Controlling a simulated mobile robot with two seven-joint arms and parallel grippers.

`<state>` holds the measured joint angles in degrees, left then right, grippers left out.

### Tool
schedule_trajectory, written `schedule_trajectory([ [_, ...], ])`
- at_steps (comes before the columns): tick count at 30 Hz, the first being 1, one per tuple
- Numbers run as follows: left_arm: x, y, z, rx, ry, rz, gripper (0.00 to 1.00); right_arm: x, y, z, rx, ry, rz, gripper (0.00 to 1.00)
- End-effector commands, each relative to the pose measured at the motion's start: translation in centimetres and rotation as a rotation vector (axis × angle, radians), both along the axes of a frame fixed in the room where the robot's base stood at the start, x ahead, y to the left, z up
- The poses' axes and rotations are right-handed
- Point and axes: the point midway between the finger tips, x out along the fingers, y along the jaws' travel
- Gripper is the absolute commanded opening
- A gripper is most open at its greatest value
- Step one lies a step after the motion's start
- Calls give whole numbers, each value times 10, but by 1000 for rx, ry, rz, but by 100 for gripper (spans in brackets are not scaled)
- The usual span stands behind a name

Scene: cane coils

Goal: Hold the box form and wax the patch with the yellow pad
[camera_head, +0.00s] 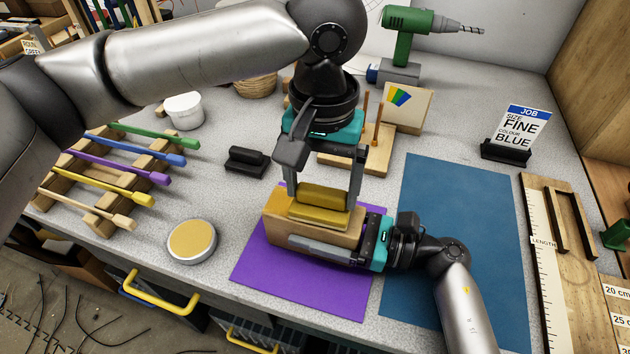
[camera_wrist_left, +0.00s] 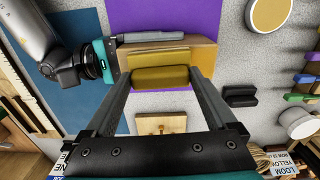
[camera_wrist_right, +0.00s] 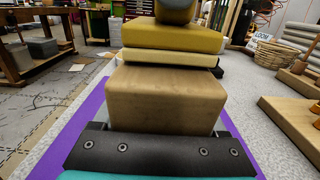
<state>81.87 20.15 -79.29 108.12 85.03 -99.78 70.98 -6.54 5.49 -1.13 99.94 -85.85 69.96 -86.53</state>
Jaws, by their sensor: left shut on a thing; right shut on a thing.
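The wooden box form (camera_head: 283,229) stands on the purple mat (camera_head: 250,270). My right gripper (camera_head: 335,245) is shut on the box form, coming from the right with its fingers along the sides; the wood (camera_wrist_right: 165,98) fills the right wrist view. The yellow pad (camera_head: 323,196) has a rounded handle on top and lies flat over the top of the box form. My left gripper (camera_head: 322,190) points down and is shut on the pad's handle, which also shows in the left wrist view (camera_wrist_left: 160,78). The patch is not visible; the pad may cover it.
A round tin of yellow wax (camera_head: 191,240) stands at the left front. A black pad (camera_head: 247,161) lies behind it. Coloured sticks on a rack (camera_head: 110,180) are at left. The blue mat (camera_head: 455,220) is partly clear, right of my right gripper.

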Motion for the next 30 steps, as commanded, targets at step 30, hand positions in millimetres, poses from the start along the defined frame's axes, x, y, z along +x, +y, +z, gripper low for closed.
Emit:
schedule_trajectory([
  [30, 0, 0, 70, 0, -1, 0, 46, 0, 0, 0, -1, 0, -1, 14],
])
